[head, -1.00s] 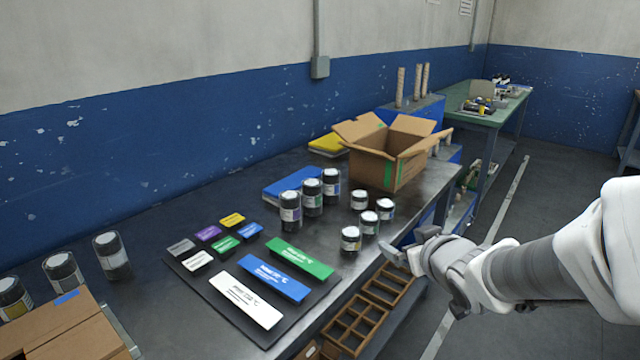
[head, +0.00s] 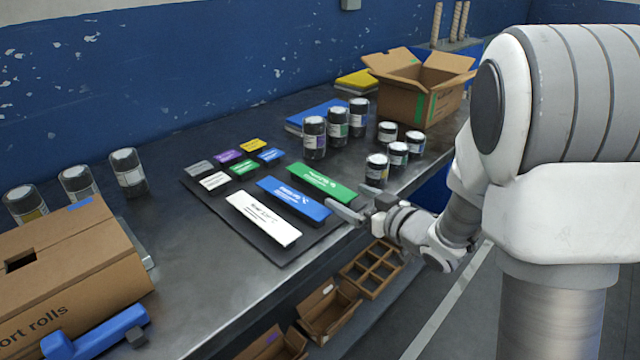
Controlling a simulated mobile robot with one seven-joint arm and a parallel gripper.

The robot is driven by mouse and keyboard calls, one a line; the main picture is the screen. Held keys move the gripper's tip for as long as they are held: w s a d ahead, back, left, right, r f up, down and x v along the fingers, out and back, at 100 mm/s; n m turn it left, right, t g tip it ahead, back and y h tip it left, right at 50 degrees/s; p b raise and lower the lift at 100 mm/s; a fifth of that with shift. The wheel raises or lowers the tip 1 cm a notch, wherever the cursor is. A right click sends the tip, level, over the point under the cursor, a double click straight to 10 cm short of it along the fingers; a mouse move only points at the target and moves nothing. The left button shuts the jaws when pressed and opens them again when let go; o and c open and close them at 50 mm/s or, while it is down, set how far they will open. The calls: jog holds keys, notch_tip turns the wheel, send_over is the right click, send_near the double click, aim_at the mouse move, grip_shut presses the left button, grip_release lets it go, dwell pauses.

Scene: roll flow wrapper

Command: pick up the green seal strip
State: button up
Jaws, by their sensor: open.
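The green seal strip (head: 322,182) lies flat on a dark mat (head: 262,241) on the bench, at the back right of the row of long strips. A blue strip (head: 294,198) and a white strip (head: 263,218) lie beside it, nearer the front. My gripper (head: 346,211) is open and empty at the bench's front edge, just right of the green strip's right end and of the blue strip. It looks apart from both, but its exact height above the bench is hard to tell.
Several small cards (head: 243,167) lie behind the long strips. Small jars (head: 376,168) stand right of the green strip, with taller jars (head: 314,138) behind. An open carton (head: 405,95) stands at the back right. A closed box (head: 65,275) and blue tool (head: 95,335) are front left.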

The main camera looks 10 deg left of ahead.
aim_at(319, 179)
jog(key=x, duration=0.9)
jog(key=shift+w+a, duration=0.15)
jog(key=shift+w, duration=0.15)
jog(key=c, duration=1.5)
jog(key=shift+r, duration=0.15)
